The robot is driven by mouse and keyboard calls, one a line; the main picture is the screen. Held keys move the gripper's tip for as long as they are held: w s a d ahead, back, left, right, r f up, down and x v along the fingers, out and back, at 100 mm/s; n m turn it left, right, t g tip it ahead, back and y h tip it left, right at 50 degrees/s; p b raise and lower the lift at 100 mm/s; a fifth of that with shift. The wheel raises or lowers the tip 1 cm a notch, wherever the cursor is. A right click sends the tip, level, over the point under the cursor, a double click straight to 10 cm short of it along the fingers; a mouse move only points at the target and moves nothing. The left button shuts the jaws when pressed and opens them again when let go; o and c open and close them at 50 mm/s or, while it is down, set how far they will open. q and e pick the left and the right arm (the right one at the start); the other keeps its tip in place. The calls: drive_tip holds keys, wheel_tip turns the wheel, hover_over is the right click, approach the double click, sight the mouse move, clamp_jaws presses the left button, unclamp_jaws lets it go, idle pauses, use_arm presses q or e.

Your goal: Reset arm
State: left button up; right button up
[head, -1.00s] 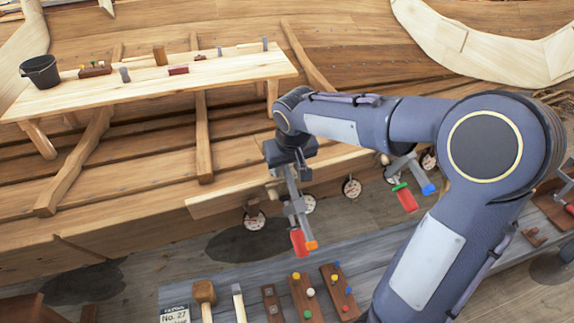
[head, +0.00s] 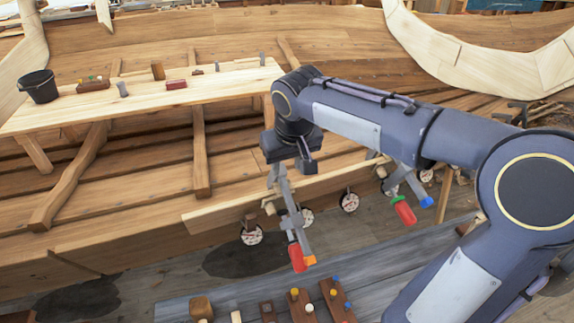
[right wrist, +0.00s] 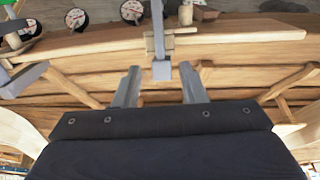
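My right gripper (head: 290,160) hangs down in front of the hull planks, at the upper end of a grey clamp (head: 287,205) with a red handle and an orange tip. In the right wrist view its two fingers (right wrist: 160,70) stand wide apart. The clamp's bar (right wrist: 158,30) shows in line with the gap between them, and no finger visibly presses on it. A second clamp (head: 404,208) with a red and green handle and a blue tip sits to the right on the same plank edge. My left gripper is not in view.
A plank shelf (head: 140,97) at the upper left bears a black bucket (head: 40,86) and small blocks. Round white dials (head: 349,201) hang below the plank edge. A grey bench (head: 265,290) with a mallet (head: 201,308) and pegged wooden blocks (head: 335,298) lies below.

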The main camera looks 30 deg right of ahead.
drive_tip(key=shift+s, duration=0.1)
drive_tip(key=s+a+f+t+y, duration=0.1)
drive_tip(key=s+a+f+y, duration=0.1)
drive_tip(key=s, duration=0.8)
drive_tip(key=s+a+f+y, duration=0.2)
drive_tip(key=s+a+f, duration=0.3)
drive_tip(key=s, duration=0.5)
drive_tip(key=shift+s+f+t+y, duration=0.3)
drive_tip(key=shift+f+t+y, duration=0.1)
drive_tip(key=shift+f, duration=0.05)
drive_tip(key=shift+c, duration=0.2)
